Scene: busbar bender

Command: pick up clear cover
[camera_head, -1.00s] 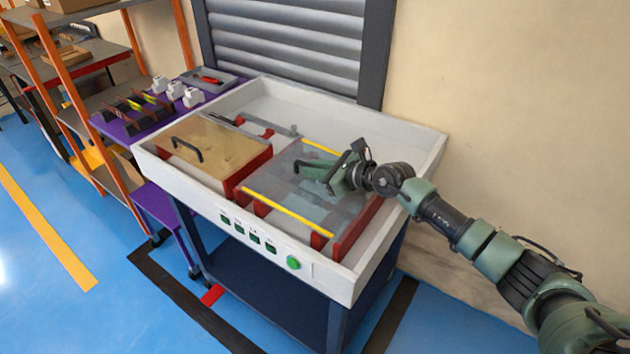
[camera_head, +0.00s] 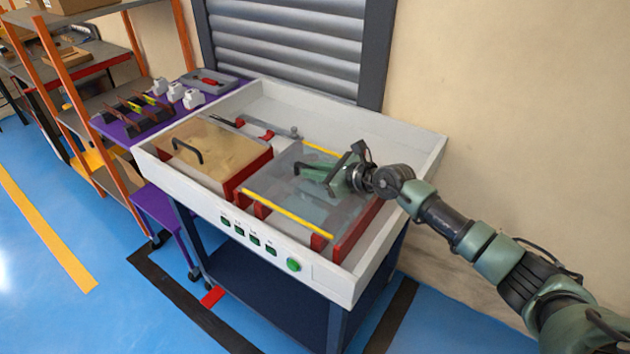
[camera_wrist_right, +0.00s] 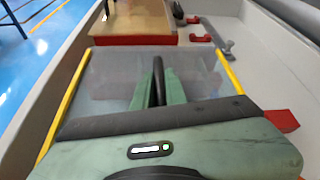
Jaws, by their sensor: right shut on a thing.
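The clear cover (camera_head: 300,209) is a see-through panel with yellow strips on two opposite edges. It lies over the right part of the white bench tray, above red supports. It also shows in the right wrist view (camera_wrist_right: 111,80). My right gripper (camera_head: 311,171) reaches in from the right over the cover. Its green fingers (camera_wrist_right: 158,82) are shut on the cover's dark handle, which runs between them in the right wrist view. Part of the handle is hidden by the fingers. My left gripper is not in view.
A tan panel (camera_head: 212,158) with a black handle sits on red supports to the cover's left. White tray walls (camera_head: 413,166) surround both. Green buttons (camera_head: 293,264) are on the front. A purple table (camera_head: 138,124) with small parts stands left.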

